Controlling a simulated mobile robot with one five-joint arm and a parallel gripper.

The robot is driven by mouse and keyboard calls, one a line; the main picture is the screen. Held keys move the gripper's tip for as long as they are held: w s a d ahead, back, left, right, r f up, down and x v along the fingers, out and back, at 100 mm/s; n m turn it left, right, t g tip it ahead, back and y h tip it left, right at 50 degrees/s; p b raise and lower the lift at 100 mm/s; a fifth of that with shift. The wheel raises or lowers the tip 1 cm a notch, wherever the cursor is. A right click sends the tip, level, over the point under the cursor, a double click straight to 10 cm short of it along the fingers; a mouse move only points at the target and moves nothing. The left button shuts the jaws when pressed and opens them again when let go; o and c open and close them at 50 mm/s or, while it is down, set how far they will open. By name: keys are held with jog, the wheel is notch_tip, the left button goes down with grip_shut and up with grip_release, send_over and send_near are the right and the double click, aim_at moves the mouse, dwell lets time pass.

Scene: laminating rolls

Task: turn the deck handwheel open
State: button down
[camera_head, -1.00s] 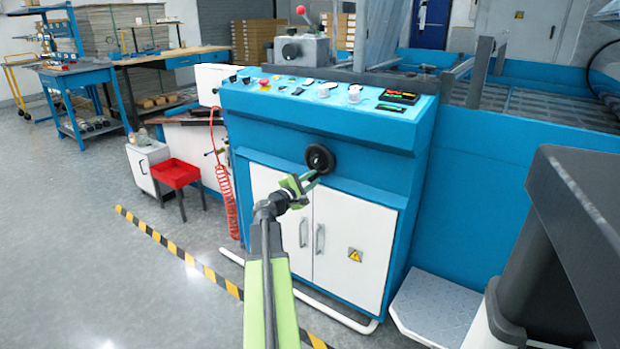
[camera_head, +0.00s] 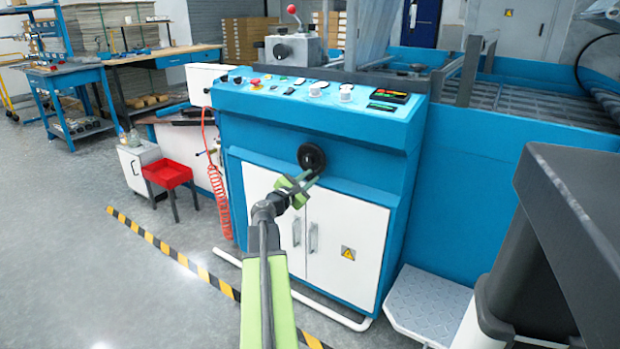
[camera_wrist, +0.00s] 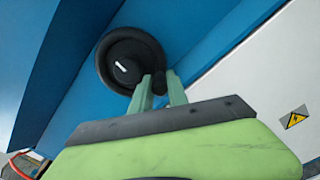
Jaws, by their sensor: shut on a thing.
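The black round handwheel (camera_head: 308,156) is on the blue front of the machine, above the white doors. It also shows in the wrist view (camera_wrist: 116,58), with a small white mark near its centre. My gripper (camera_head: 316,175) reaches it from below and is shut at the lower right of its rim. In the wrist view the two pale green fingers of my gripper (camera_wrist: 159,84) stand close together, with a dark part of the wheel between their tips. The exact contact is partly hidden by the fingers.
The sloping control panel (camera_head: 270,92) with buttons is above the wheel. White cabinet doors (camera_head: 345,235) with handles are below. A red coiled hose (camera_head: 216,190) hangs at the left, near a red stool (camera_head: 167,174). A grey step (camera_head: 433,303) stands at the right.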

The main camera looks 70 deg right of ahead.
jog(key=shift+s+f, duration=0.1)
jog(key=shift+s, duration=0.1)
jog(key=c, duration=1.6)
grip_release()
jog(key=shift+o, duration=0.2)
